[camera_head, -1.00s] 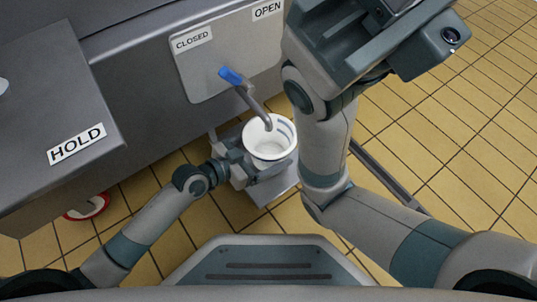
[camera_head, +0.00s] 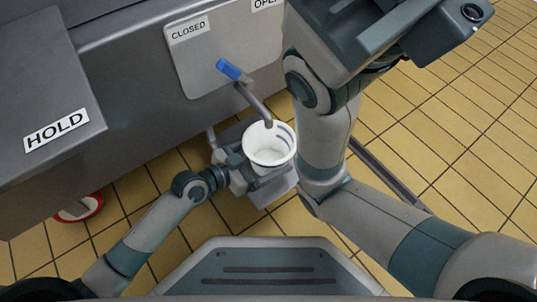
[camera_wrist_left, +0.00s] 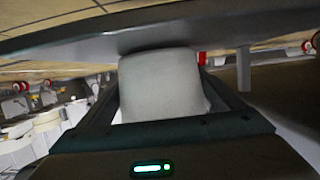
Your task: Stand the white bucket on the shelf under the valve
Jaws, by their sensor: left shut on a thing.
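The white bucket (camera_head: 264,157) is upright below the end of the valve's spout (camera_head: 256,106). The valve has a blue handle (camera_head: 228,69) on a panel beside the CLOSED sign. My left gripper (camera_head: 262,176) is shut on the bucket, holding it from the left and front. In the left wrist view the bucket (camera_wrist_left: 160,85) is between the dark fingers, its one end against or very near a grey plate. The shelf (camera_head: 277,194) shows as a light plate below the gripper, mostly hidden. My right gripper's fingers cannot be made out at the top right.
The grey vat body (camera_head: 130,118) stands behind, and a grey block with a HOLD sign (camera_head: 56,130) juts out at the left. A red-rimmed white round thing (camera_head: 80,209) is low at the left. Yellow tiled floor (camera_head: 440,130) is open at the right.

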